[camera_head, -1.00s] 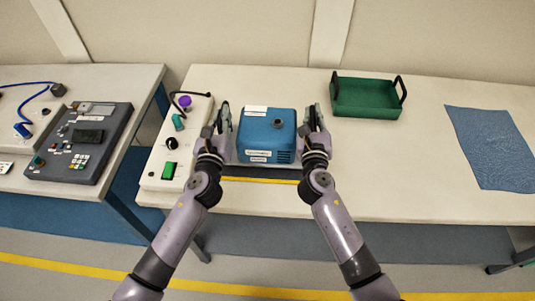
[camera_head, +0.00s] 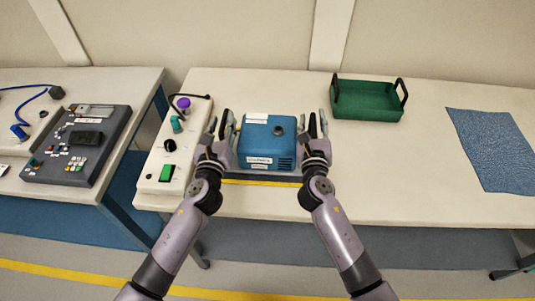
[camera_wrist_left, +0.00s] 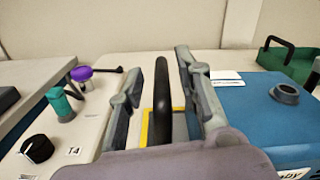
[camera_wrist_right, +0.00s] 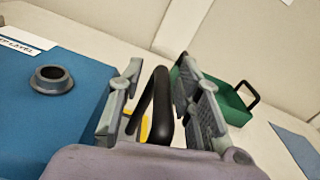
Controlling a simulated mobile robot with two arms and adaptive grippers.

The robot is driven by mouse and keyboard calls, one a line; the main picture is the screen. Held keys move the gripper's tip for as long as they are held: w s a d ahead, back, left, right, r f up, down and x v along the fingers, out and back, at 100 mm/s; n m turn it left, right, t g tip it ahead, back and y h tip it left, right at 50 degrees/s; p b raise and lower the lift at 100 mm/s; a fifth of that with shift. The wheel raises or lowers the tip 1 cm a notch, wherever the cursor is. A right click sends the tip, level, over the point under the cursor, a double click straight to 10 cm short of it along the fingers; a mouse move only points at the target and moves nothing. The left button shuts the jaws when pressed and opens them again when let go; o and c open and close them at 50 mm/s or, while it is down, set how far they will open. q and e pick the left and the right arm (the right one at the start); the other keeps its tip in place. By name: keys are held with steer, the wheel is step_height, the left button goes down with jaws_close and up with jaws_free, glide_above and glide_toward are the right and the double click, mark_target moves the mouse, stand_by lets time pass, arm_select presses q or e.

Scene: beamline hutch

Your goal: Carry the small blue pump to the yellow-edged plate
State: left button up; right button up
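The small blue pump (camera_head: 266,136) is a box with a round port on top and white labels. It appears to rest on the yellow-edged plate, whose front yellow strip (camera_head: 262,183) shows below it; the rest is mostly hidden. Upright black handles stand beside the pump, one in the left wrist view (camera_wrist_left: 160,85) and one in the right (camera_wrist_right: 162,105); I cannot tell what their feet join. My left gripper (camera_head: 222,128) is open around the left handle, with gaps beside it. My right gripper (camera_head: 316,126) is open around the right handle.
A white control box (camera_head: 150,178) with knobs and a green switch stands close left of my left gripper. A green tray (camera_head: 366,102) with black handles is at the back right. A blue mat (camera_head: 495,150) lies far right. The table between them is clear.

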steer(key=shift+s, duration=0.15)
arm_select(q)
steer(key=s+a, duration=0.1)
steer(key=s, duration=1.1)
steer(key=shift+a, duration=0.2)
arm_select(e)
steer(key=s+a, duration=0.1)
steer(key=s, duration=1)
steer(key=shift+s+a, duration=0.2)
steer(key=shift+s, duration=0.15)
arm_select(q)
steer(key=shift+f, duration=0.1)
arm_select(e)
steer(key=shift+f, duration=0.1)
